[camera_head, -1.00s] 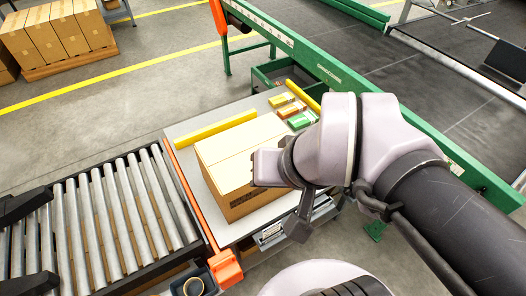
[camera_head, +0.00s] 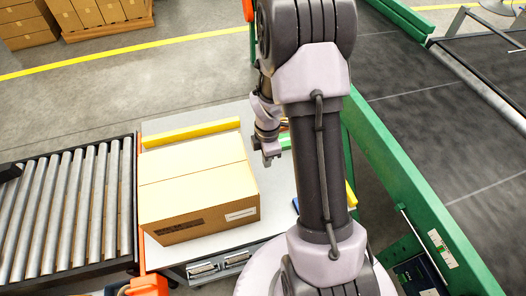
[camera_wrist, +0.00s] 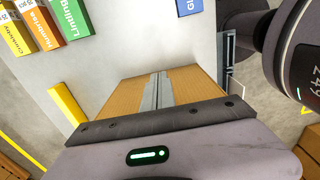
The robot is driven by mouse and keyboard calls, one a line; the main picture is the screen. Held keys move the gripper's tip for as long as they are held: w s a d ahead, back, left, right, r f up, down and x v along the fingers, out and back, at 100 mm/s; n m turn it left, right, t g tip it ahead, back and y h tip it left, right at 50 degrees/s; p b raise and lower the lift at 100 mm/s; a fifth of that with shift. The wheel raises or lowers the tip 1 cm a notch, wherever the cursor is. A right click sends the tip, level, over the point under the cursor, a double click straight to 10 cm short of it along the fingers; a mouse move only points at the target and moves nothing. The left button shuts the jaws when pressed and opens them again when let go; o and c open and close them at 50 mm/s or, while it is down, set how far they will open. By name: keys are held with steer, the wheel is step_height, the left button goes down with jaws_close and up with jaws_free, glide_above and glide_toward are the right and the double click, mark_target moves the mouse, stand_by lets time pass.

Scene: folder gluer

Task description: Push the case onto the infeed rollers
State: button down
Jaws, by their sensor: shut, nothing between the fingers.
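The case, a closed tan carton (camera_head: 195,190), sits upright on the grey table (camera_head: 215,255), close to its left edge. The infeed rollers (camera_head: 62,205) lie just left of the table. My gripper (camera_head: 268,157) is shut and empty at the right side of the case, near its far right corner; whether it touches cannot be told. In the wrist view my shut fingers (camera_wrist: 157,92) show in front of tan cardboard (camera_wrist: 195,85). My arm hides part of the table's right side.
A yellow bar (camera_head: 190,132) runs along the far side of the case. An orange post (camera_head: 148,285) stands at the table's near left corner. Small coloured packs (camera_wrist: 72,15) lie on the table. A green-framed conveyor (camera_head: 395,190) is at right.

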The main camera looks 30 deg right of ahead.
steer(key=w+a+f+b, duration=0.1)
steer(key=a+f+b, duration=0.2)
steer(key=f, duration=0.2)
steer(key=shift+a, duration=0.35)
steer(key=shift+f, duration=0.1)
